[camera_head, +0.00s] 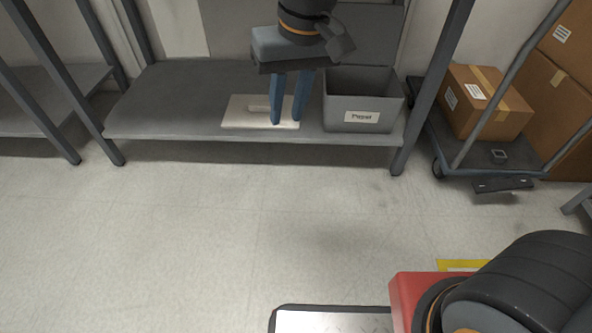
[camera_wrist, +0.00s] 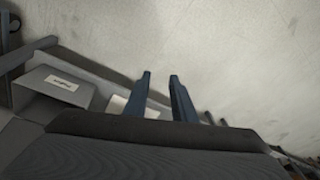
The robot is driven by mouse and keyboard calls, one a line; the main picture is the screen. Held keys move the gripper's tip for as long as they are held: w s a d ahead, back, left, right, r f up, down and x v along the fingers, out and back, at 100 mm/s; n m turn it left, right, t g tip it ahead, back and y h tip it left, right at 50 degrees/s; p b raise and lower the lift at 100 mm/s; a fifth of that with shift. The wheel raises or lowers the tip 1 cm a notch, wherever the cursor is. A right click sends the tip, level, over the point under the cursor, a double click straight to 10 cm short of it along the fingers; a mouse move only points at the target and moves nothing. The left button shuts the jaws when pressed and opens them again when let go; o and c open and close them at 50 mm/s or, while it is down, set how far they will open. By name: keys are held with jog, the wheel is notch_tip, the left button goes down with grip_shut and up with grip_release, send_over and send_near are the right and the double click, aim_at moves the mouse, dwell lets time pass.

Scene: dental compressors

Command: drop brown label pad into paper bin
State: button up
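The grey paper bin (camera_head: 337,101) stands on the lower shelf with a white label on its front. It also shows at the left of the wrist view (camera_wrist: 40,92). My gripper (camera_head: 286,122) points down over the shelf, left of the bin. In the wrist view its two blue fingers (camera_wrist: 160,76) are apart, with nothing visible between them. A pale flat board (camera_head: 238,115) lies on the shelf behind and beside the fingers, with a small light shape on it. I cannot make out a brown label pad in either view.
The grey shelf (camera_head: 165,105) has bare room left of the board. Its upright post (camera_head: 425,95) stands right of the bin. A trolley with a cardboard box (camera_head: 480,115) is farther right. The floor (camera_head: 180,220) in front is clear.

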jog(key=s+d+n+g, duration=0.1)
jog(key=s+d, duration=0.1)
jog(key=s, duration=1.3)
jog(key=shift+s+n, duration=0.25)
jog(key=shift+n, duration=0.15)
jog(key=shift+d, duration=0.1)
jog(key=d+r+m+p, duration=0.2)
jog(key=d+r+p, duration=0.5)
jog(key=p, duration=0.5)
jog(key=d+r+m+h+p, duration=0.1)
jog(key=d+r+p, duration=0.5)
jog(key=r+p, duration=0.6)
jog(key=d+r+m+p, duration=0.3)
jog(key=d+r+p, duration=0.4)
jog(key=p, duration=0.6)
notch_tip(320, 180, up, 3)
jog(key=shift+d+f+m+h, duration=0.2)
jog(key=shift+d+m+h, duration=0.1)
jog(key=shift+d+h, duration=0.1)
